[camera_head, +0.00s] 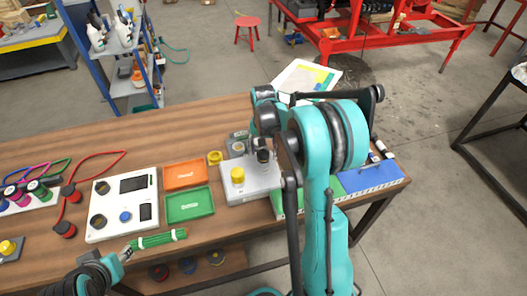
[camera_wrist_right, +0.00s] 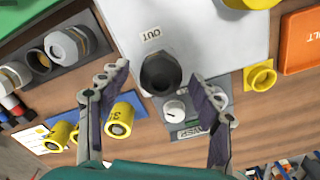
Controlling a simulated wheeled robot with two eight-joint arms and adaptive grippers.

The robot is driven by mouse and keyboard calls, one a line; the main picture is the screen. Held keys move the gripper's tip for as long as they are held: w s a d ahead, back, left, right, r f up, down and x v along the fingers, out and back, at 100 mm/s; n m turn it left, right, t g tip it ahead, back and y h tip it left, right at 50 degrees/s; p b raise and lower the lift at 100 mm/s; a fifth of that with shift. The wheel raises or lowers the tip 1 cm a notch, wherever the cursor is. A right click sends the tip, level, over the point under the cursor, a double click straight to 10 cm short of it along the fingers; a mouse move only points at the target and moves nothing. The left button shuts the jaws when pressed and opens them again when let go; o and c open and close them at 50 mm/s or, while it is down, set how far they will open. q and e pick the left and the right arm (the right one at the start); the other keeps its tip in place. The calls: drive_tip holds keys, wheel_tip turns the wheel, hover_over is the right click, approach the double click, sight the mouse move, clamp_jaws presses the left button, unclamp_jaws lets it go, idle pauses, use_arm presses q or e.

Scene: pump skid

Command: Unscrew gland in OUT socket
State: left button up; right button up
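A white box (camera_head: 235,192) stands at the right part of the bench. In the right wrist view, the dark hexagonal gland (camera_wrist_right: 160,73) sits in the box's near edge beside the label OUT (camera_wrist_right: 151,36). My right gripper (camera_wrist_right: 158,85) is open, with one finger on each side of the gland and visible gaps to both. In the head view my right gripper (camera_head: 262,152) is over the box, and my arm hides part of it. My left gripper (camera_head: 125,254) is at the lower left, its tip by a green ribbed cylinder (camera_head: 158,239). Whether it grips this is unclear.
An orange tray (camera_head: 185,175) and a green tray (camera_head: 190,206) are left of the box. A yellow ring (camera_wrist_right: 260,76), a grey holder with white round parts (camera_wrist_right: 174,110) and a yellow cylinder (camera_wrist_right: 120,118) are close to the right fingers. A panel (camera_head: 122,204) stands further left.

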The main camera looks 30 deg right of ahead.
drive_tip(key=shift+r, duration=0.1)
wheel_tip(320, 180, up, 12)
drive_tip(key=s+a+r+n+t, duration=0.3)
drive_tip(key=s+a+n+t, duration=0.15)
drive_tip(key=s+a, duration=0.55)
drive_tip(key=s+a+f+n+t, duration=0.2)
drive_tip(key=s+a+f+n, duration=0.2)
drive_tip(key=s, duration=0.5)
drive_tip(key=shift+a+n+t, duration=0.35)
drive_tip(key=shift+a, duration=0.45)
